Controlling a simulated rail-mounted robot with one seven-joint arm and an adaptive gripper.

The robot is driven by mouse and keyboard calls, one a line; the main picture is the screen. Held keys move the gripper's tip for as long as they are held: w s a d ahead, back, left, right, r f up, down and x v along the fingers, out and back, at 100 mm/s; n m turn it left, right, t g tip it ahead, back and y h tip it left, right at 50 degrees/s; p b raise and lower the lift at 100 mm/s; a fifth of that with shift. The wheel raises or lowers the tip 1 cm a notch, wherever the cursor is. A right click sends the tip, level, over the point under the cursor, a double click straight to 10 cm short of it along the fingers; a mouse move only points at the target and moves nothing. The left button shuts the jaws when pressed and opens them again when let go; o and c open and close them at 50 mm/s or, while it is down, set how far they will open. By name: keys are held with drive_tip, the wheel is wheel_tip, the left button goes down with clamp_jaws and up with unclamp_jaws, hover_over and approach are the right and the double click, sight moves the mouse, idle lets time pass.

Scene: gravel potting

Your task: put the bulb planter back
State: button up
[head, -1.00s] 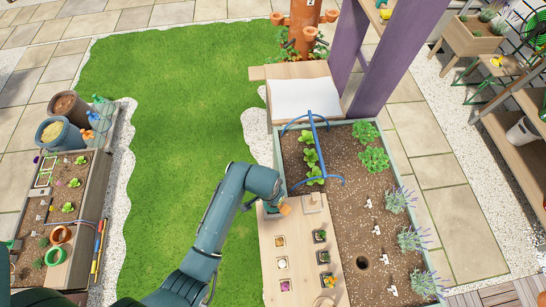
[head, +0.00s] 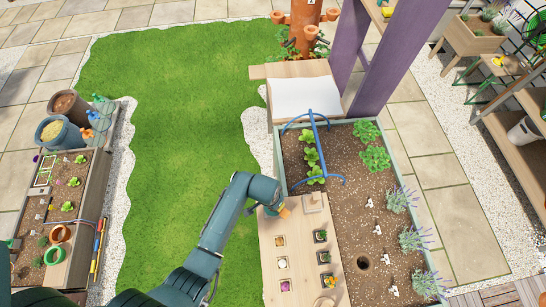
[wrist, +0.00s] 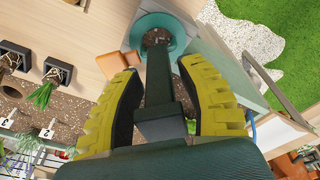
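The bulb planter (wrist: 159,80) shows in the wrist view as a dark shaft running away from the camera. A teal ring (wrist: 182,33) with brown soil inside it lies at the shaft's far end. My gripper (wrist: 161,75) has yellow-backed fingers on either side of the dark handle, closed in around it. The exact contact is hard to see. In the head view my gripper (head: 275,209) is at the upper left corner of the wooden board (head: 271,262), and the arm hides most of the planter. I cannot tell whether the planter touches the board.
Small potted plants (head: 321,236) and seed squares stand on the board. The soil bed (head: 345,215) beside it holds seedlings, lavender and a dark hole (head: 362,263). A blue hoop frame (head: 313,140) rises just above the board. Open lawn (head: 165,150) lies left.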

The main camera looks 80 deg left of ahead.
drive_tip(key=shift+r, duration=0.1)
wheel_tip(320, 180, up, 12)
drive_tip(key=s+d+p, duration=0.1)
drive_tip(key=shift+s+p, duration=0.2)
drive_tip(key=shift+p, duration=0.1)
drive_tip(key=shift+d, duration=0.1)
drive_tip(key=w+r+m+t+y, duration=0.3)
drive_tip(key=w+r+t, duration=0.1)
drive_tip(key=w+r, duration=1)
drive_tip(key=w+d+r+m+t+y, duration=0.1)
drive_tip(key=w+d+r+t, duration=0.3)
drive_tip(key=r, duration=0.3)
drive_tip(key=w+d+r+m+t, duration=0.1)
drive_tip(key=w+d+r+t, duration=0.1)
drive_tip(key=w+d+r, duration=0.4)
drive_tip(key=w+d+r+m+t+h, duration=0.1)
drive_tip(key=d+r+t, duration=0.2)
drive_tip(key=d+r, duration=0.35)
drive_tip(key=w+d+r+m+t+h, duration=0.1)
drive_tip(key=w+d+r+t, duration=0.2)
drive_tip(key=r, duration=0.6)
drive_tip(key=s+d+r+m+t+h, duration=0.1)
drive_tip(key=s+d+r+t+h, duration=0.2)
drive_tip(key=s+d+r, duration=0.4)
drive_tip(key=d+r+t, duration=0.1)
drive_tip(key=d+r, duration=0.5)
drive_tip(key=shift+r+m+t+h, duration=0.15)
drive_tip(key=shift+m+t+h, duration=0.15)
drive_tip(key=shift+m+t, duration=0.1)
